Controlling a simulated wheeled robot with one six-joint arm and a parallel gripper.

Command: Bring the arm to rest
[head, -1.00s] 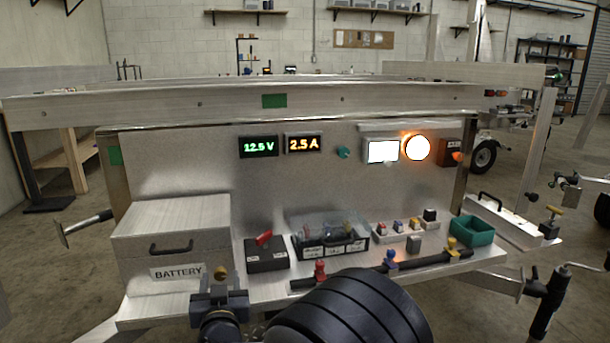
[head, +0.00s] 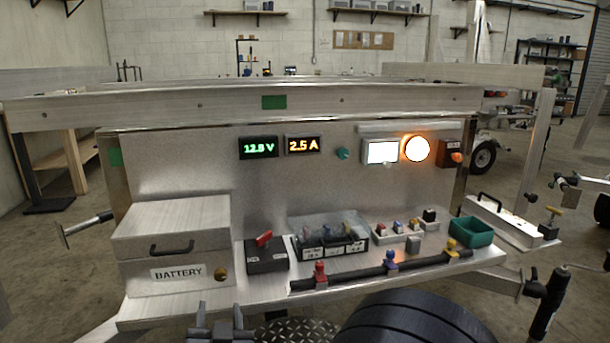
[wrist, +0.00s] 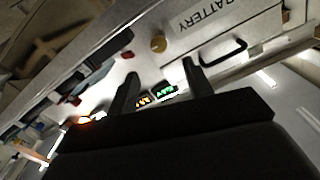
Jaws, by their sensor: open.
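My gripper (head: 219,308) is low at the bottom edge of the head view, in front of the trailer shelf's front edge. Its jaws are open and nothing shows between them. In the wrist view my gripper (wrist: 160,68) also shows two dark fingers spread apart, with the panel and battery box tilted beyond them. My black ringed arm (head: 420,322) fills the bottom right of the middle in the head view. Much of the arm is cut off by the frame.
The grey battery box (head: 175,245) stands at the left of the shelf. A red-handled switch (head: 265,250), a fuse box (head: 330,240), a black bar with coloured clamps (head: 380,268) and a green tray (head: 472,231) sit rightward. An amber lamp (head: 417,149) is lit.

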